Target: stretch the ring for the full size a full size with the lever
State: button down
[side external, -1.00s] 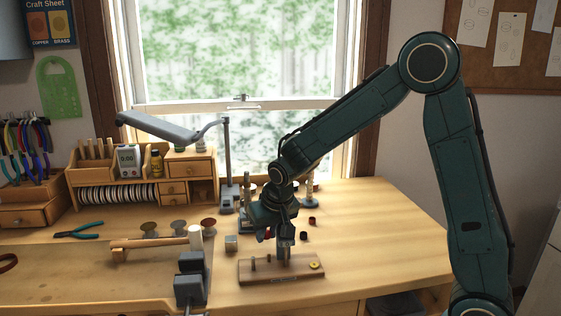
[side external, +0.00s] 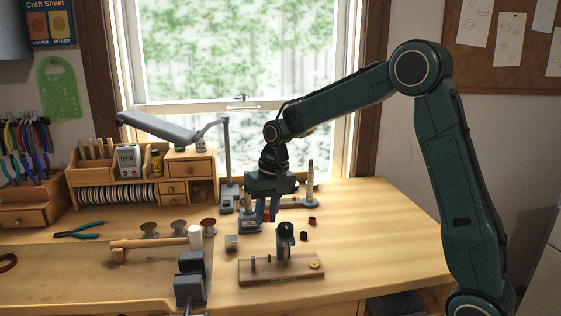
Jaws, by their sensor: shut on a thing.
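My gripper (side external: 268,214) points down over the middle of the bench, behind the wooden board. Its blue fingers are closed about a small red piece (side external: 267,215), seemingly the lever's grip; most of it is hidden. To the left of the fingers stands a grey-based tool (side external: 249,225) with a ridged upright post, probably the ring stretcher. I cannot make out how the red piece joins it. A similar ridged post (side external: 310,177) stands behind to the right. I cannot make out a ring on either post.
In front is a wooden board (side external: 262,275) with pegs, a yellow ring-like piece (side external: 315,265) and a dark-topped grey stand (side external: 285,240). The right bench is clear.

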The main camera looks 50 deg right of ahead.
jog(key=shift+w+d+r+g+y, duration=0.3)
jog(key=shift+r+g, duration=0.05)
jog(key=shift+r, duration=0.15)
jog(key=shift+w+d+r+g+y, duration=0.25)
jog(key=shift+d+r+g+y, duration=0.1)
jog(key=shift+r, duration=0.15)
jog(key=shift+w+d+r, duration=0.6)
jog(key=shift+r, duration=0.2)
jog(key=shift+w+d+r, duration=0.55)
jog(key=shift+w+d, duration=0.15)
jog(key=shift+d, duration=0.05)
jog(key=c, duration=1.2)
grip_release()
jog(key=shift+c, duration=0.2)
jog(key=shift+s+a, duration=0.1)
jog(key=shift+a, duration=0.1)
